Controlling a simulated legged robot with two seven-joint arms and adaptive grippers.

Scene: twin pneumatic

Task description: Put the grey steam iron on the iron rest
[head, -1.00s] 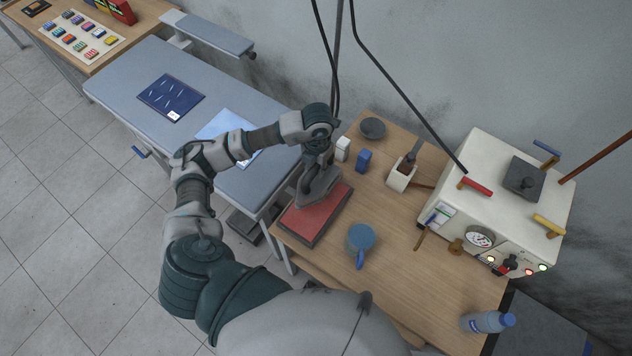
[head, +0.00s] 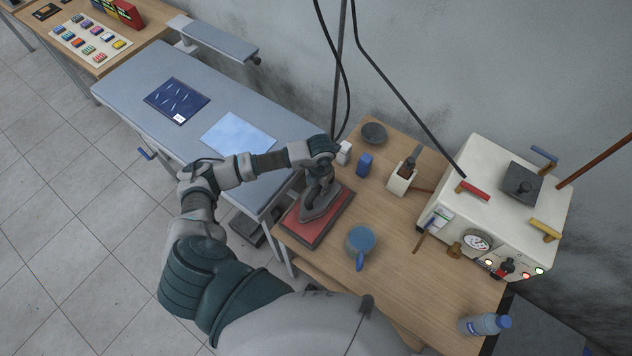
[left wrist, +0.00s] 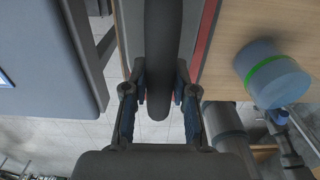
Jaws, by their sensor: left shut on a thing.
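The grey steam iron (head: 319,204) is over the red-topped iron rest (head: 305,234) at the wooden table's left edge. It looks level and on or very close to the red pad; I cannot tell for sure whether it touches. My left gripper (head: 322,174) is above the iron, shut on its dark handle. In the left wrist view the handle (left wrist: 164,50) runs between the two fingers of the gripper (left wrist: 160,98), and a red strip of the rest (left wrist: 207,40) shows to its right. The underside of the iron is hidden. My right gripper is not in view.
A blue mug (head: 361,240) stands close right of the rest. A blue box (head: 364,163), a white box (head: 344,152) and a dark bowl (head: 374,132) are behind. The white boiler (head: 480,210) is at right, a bottle (head: 484,324) at front. The ironing board (head: 250,170) is left.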

